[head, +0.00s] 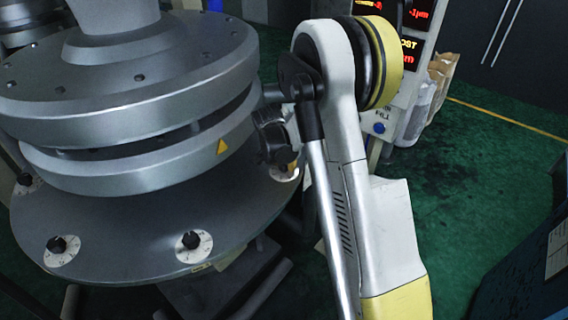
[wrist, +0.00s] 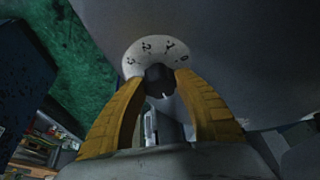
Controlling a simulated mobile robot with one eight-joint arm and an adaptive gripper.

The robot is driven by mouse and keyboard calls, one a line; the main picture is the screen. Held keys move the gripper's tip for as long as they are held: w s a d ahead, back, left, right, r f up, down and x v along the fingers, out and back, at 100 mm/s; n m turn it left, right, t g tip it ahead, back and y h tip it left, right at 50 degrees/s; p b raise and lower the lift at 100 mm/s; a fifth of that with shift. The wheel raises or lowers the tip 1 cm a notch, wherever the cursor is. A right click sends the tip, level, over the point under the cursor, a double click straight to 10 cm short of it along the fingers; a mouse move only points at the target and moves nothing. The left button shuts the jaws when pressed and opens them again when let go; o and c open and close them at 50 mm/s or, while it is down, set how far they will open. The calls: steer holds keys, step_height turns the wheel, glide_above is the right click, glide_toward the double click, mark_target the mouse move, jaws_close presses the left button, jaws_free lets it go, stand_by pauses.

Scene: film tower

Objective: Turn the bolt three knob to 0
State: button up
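In the wrist view a black knob (wrist: 159,80) sits at the centre of a white dial (wrist: 133,66) with dark figures along its far edge; a 0 seems to be at the right end. A small pale mark shows on the knob's near side. The yellow fingers of my gripper (wrist: 160,84) stand on both sides of this knob and seem to touch it. In the head view my gripper (head: 277,142) is at the right edge of the round grey plate (head: 130,225), over a white dial (head: 285,174); it hides that knob. No bolt number is readable.
Two more black knobs on white dials show at the front of the plate, one at front left (head: 57,244) and one at front middle (head: 190,240). A thick grey flange (head: 150,160) rises close beside my gripper. Green floor (head: 480,170) lies clear on the right.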

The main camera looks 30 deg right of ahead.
steer(key=shift+n, duration=0.4)
steer(key=n+t+y+b, duration=0.1)
steer(key=n, duration=0.2)
steer(key=shift+s+d+n, duration=0.1)
steer(key=shift+n, duration=0.3)
steer(key=n+y+b, duration=0.1)
steer(key=n+y, duration=0.1)
steer(key=n, duration=0.2)
steer(key=shift+n+t, duration=0.3)
steer(key=shift+t, duration=0.1)
steer(key=n+y, duration=0.2)
steer(key=n, duration=0.2)
steer(key=shift+b, duration=0.3)
steer(key=shift+n+g+y, duration=0.5)
steer(key=shift+n+y, duration=0.1)
steer(key=shift+n, duration=1.6)
steer(key=o, duration=1.2)
